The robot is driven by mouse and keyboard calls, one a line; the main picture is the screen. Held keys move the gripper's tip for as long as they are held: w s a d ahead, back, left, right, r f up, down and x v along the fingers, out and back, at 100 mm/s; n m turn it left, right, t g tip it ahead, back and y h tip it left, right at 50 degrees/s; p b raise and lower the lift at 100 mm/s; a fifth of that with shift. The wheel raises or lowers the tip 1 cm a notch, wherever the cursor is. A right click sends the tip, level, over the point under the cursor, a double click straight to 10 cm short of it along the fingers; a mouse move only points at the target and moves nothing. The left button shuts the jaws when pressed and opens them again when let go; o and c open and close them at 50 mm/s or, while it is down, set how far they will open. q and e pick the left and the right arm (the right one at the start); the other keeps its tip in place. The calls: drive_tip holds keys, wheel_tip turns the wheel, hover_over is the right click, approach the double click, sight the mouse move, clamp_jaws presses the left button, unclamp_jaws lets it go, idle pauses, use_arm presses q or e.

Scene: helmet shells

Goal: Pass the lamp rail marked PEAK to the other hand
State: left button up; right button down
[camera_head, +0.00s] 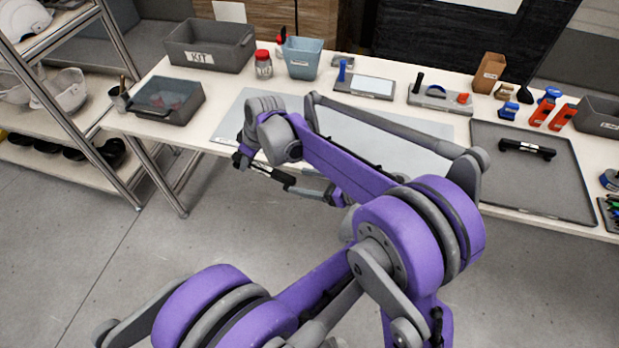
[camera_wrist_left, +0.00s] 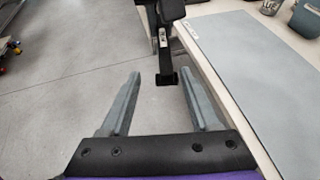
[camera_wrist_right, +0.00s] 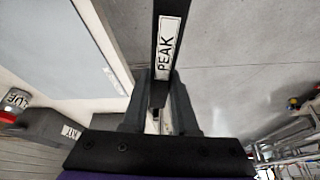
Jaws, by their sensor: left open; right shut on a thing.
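The black lamp rail (camera_wrist_right: 166,45) with a white PEAK label is held in my right gripper (camera_wrist_right: 158,95), shut on one end. In the head view the rail (camera_head: 272,174) hangs in front of the table, over the floor, and my right gripper (camera_head: 242,156) is partly hidden by an arm. My left gripper (camera_head: 302,181) is open and faces the rail's free end from the right. In the left wrist view the rail (camera_wrist_left: 167,60) shows between the open fingertips (camera_wrist_left: 161,76), close ahead; contact cannot be told.
The table (camera_head: 395,83) has a grey mat (camera_head: 415,122) along its front. A second black rail (camera_head: 512,146) lies on a dark tray (camera_head: 540,194) at right. A KIT bin (camera_head: 190,38) and a clear grey bin (camera_head: 160,110) stand at left. A shelf rack (camera_head: 95,172) stands left.

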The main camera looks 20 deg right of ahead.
sight(279, 174)
use_arm(q)
drive_tip(key=x, duration=1.1)
drive_tip(key=shift+w+r, duration=0.2)
drive_tip(key=shift+w, duration=0.3)
clamp_jaws()
use_arm(e)
drive_tip(key=c, duration=0.6)
unclamp_jaws()
